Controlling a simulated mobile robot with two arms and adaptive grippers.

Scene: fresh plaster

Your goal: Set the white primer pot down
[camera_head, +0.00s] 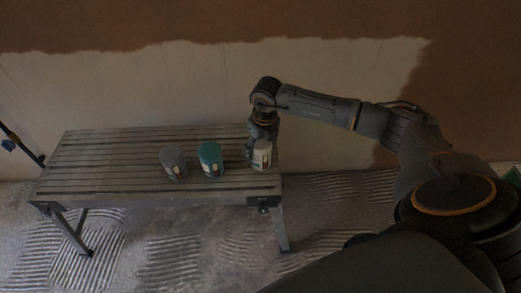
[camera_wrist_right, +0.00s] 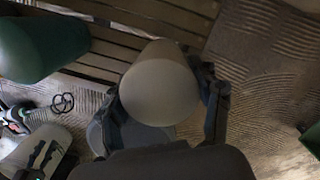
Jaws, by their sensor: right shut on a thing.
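The white primer pot (camera_head: 262,156) is at the right end of the slatted bench (camera_head: 110,178). My right gripper (camera_head: 262,140) comes at it from above and behind and is shut on it. In the right wrist view the pot (camera_wrist_right: 160,85) fills the space between the two fingers (camera_wrist_right: 165,110). The pot looks upright in the head view. I cannot tell whether its base touches the slats. My left gripper is not in view.
A teal pot (camera_head: 210,160) stands left of the white pot, and a grey pot (camera_head: 173,162) stands further left. The bench's left half is bare. The bench's right edge is close to the white pot. A partly plastered wall (camera_head: 190,85) is behind.

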